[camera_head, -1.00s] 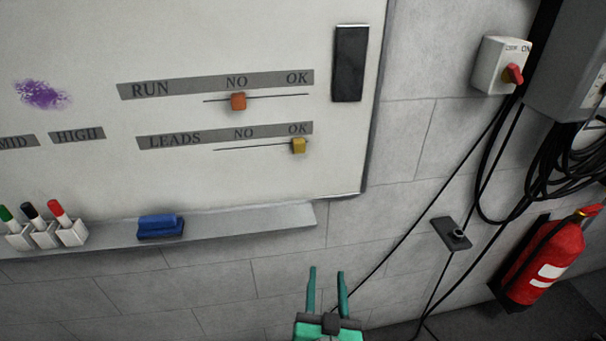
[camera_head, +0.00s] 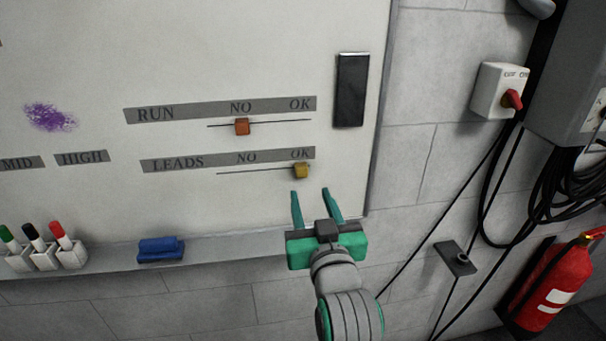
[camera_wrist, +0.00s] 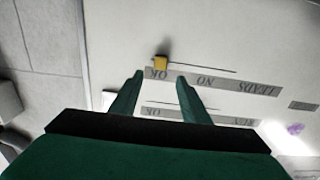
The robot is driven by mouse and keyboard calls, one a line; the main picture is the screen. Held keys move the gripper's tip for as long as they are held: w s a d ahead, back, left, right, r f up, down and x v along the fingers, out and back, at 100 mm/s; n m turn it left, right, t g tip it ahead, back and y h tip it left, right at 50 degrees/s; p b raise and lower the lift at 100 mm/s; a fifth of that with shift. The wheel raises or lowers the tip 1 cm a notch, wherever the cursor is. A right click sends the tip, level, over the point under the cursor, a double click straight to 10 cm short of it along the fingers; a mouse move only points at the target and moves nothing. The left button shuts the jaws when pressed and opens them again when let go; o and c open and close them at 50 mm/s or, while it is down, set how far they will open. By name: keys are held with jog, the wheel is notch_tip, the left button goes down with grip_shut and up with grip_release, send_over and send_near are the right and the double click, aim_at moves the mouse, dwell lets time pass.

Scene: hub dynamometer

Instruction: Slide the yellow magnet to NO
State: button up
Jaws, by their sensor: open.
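The yellow magnet (camera_head: 302,171) sits at the right end of the LEADS line, under OK. The word NO (camera_head: 247,157) is on the same grey LEADS strip, to the magnet's left. My gripper (camera_head: 311,192) is open and empty, its fingertips a little below the magnet in the head view. In the wrist view the magnet (camera_wrist: 161,62) shows just beyond the fingertips (camera_wrist: 160,76), between them in the picture. I cannot tell how far the fingers are from the board.
An orange magnet (camera_head: 242,127) is on the RUN line above, under NO. A black bar (camera_head: 351,90) is on the board's right side. The tray holds a blue eraser (camera_head: 161,249) and marker holders (camera_head: 45,255). The board left of the yellow magnet is clear along its line.

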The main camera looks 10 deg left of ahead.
aim_at(302, 172)
jog(key=x, duration=1)
jog(key=shift+w+a, duration=0.1)
jog(key=shift+w, duration=0.15)
grip_shut()
